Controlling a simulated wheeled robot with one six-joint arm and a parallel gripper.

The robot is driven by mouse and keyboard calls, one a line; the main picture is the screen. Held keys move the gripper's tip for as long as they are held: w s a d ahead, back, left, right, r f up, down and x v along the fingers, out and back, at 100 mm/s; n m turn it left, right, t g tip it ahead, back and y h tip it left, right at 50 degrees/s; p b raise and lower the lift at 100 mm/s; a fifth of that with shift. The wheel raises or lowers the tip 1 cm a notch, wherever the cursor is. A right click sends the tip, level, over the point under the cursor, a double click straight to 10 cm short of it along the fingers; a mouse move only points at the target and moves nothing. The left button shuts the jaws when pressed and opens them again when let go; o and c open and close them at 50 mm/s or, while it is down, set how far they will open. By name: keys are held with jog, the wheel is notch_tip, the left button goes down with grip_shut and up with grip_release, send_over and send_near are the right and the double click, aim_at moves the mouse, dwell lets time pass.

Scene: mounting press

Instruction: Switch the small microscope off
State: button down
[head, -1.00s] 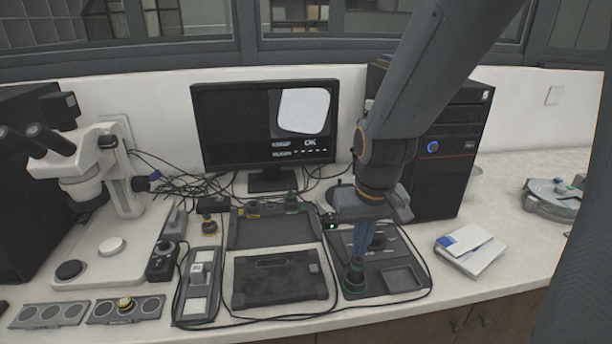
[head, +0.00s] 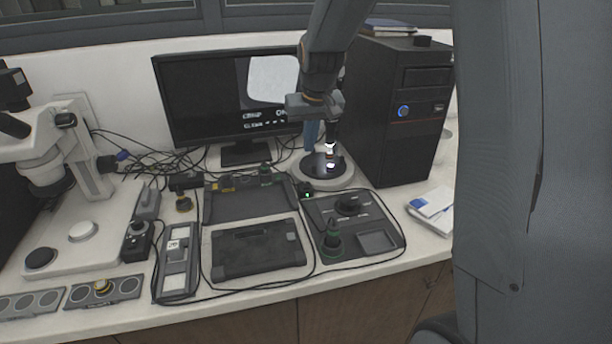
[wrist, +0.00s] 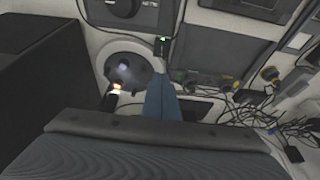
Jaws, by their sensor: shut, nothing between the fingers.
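The small microscope (head: 330,147) is a slim dark upright piece with bright light at its lower end, over a round light base with a dark plate (head: 316,168), right of the monitor's foot. In the wrist view its lit end (wrist: 116,87) shows left of my fingers, over the round plate (wrist: 133,67). My gripper (head: 310,148) points down just left of the microscope, its blue fingers together and empty; they show in the wrist view too (wrist: 160,78). A small black box with a green light (head: 307,190) lies in front of the base; the wrist view shows it beyond my fingertips (wrist: 162,45).
The monitor (head: 185,100) stands left of my gripper, the black computer tower (head: 395,120) close at right. A black tray with a green-ringed piece (head: 350,225) lies in front. Cables (head: 150,160) run behind. A large white microscope (head: 50,170) stands far left.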

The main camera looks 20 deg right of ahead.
aim_at(305, 182)
jog(key=p+x, duration=0.1)
jog(key=x, duration=0.3)
jog(key=p+x, duration=0.2)
jog(key=x, duration=0.3)
jog(key=p+x, duration=0.1)
jog(key=x, duration=0.3)
jog(key=shift+s+f, duration=0.25)
jog(key=shift+f, duration=0.3)
